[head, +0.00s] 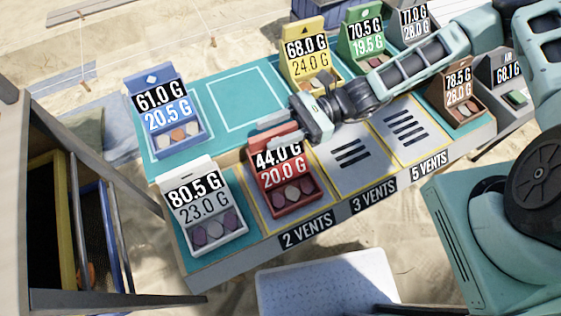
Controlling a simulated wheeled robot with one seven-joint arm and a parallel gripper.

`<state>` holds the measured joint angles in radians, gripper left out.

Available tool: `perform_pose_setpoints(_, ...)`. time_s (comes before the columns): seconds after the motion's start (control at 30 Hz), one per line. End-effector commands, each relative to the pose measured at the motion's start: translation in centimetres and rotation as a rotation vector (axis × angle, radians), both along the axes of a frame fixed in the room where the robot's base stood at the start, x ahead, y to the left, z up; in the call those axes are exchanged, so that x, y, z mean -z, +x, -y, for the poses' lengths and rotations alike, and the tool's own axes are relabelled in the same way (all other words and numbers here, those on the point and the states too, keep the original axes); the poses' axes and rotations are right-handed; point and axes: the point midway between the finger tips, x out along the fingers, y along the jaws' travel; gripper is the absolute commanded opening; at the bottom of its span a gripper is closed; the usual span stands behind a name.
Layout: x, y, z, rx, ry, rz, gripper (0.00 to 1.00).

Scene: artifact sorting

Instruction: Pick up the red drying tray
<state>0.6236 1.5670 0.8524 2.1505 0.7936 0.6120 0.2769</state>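The red drying tray (291,194) stands upright on the 2 VENTS plate, its sign reading 44.0 G and 20.0 G, with several small pieces in its front. My gripper (273,128) is at the top of the tray's sign panel, reaching in from the right. Its two pale fingers show apart, with some red of the panel between them. They partly cover the panel's upper edge. Whether they touch the panel cannot be told.
A white tray (211,225) stands close on the left of the red one. A blue tray (160,112) is at back left; yellow (309,55) and green (366,42) trays are behind. A brown tray (460,94) is at right. The 3 VENTS (352,160) and 5 VENTS (409,130) plates are bare.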

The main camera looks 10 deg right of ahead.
Motion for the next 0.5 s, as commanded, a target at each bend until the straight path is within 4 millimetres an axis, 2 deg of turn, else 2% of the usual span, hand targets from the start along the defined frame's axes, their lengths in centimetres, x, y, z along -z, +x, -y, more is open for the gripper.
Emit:
perform_pose_setpoints(0.2,0.04,0.00,-0.08,0.000,0.000,0.000,0.40)
perform_pose_setpoints(0.33,0.04,0.00,-0.06,0.000,-0.001,0.000,0.04)
perform_pose_setpoints(0.37,0.04,0.00,-0.06,0.000,-0.001,0.000,0.00)
perform_pose_setpoints(0.5,-0.04,-0.01,-0.07,0.000,0.001,0.000,0.00)
